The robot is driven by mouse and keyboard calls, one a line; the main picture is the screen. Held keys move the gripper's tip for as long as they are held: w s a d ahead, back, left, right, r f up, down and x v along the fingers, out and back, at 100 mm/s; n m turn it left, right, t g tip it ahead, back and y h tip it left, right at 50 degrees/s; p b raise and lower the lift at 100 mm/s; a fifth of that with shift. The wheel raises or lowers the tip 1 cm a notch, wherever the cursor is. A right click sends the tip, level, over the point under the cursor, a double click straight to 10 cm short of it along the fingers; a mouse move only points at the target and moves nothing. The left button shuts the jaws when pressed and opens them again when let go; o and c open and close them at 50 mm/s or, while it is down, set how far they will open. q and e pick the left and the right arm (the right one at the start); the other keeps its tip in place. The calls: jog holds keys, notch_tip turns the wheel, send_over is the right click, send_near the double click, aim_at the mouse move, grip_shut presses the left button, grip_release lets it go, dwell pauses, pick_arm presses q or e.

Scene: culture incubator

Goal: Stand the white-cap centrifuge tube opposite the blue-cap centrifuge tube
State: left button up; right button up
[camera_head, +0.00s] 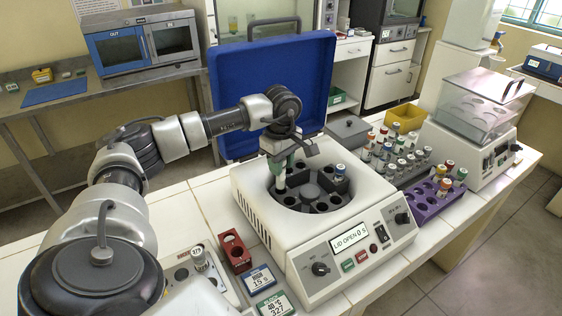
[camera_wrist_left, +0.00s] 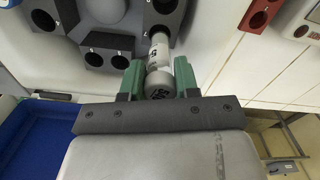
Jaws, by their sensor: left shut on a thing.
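My left gripper (camera_head: 280,163) is over the left part of the open centrifuge (camera_head: 370,212), pointing down. Its green fingers (camera_wrist_left: 158,82) are shut on the white-cap centrifuge tube (camera_wrist_left: 160,62), gripping it by the cap end. The tube's lower body shows below the fingers in the head view (camera_head: 281,182), roughly upright at a hole on the rotor's left side. I cannot tell how deep it sits in that hole. The blue-cap centrifuge tube (camera_head: 340,171) stands in a rotor hole on the right side. The rotor (camera_head: 310,191) has several other dark, empty-looking holes. My right gripper is not in view.
The blue lid (camera_head: 270,85) stands raised behind the bowl. The display reads "LID OPEN". A rack of capped tubes (camera_head: 402,158) and a purple rack (camera_head: 432,195) stand to the right. A red block (camera_head: 235,252) and two small labelled displays (camera_head: 258,280) lie in front left.

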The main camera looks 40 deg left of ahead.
aim_at(281, 181)
pick_arm(q)
jog(key=shift+f, duration=0.3)
jog(key=shift+f+b, duration=0.1)
jog(key=shift+b, duration=0.2)
jog(key=shift+f+b, duration=0.55)
jog(key=shift+f, duration=0.2)
jog(key=shift+f, duration=0.15)
jog(key=shift+f+b, duration=1.4)
jog(key=shift+f, duration=0.45)
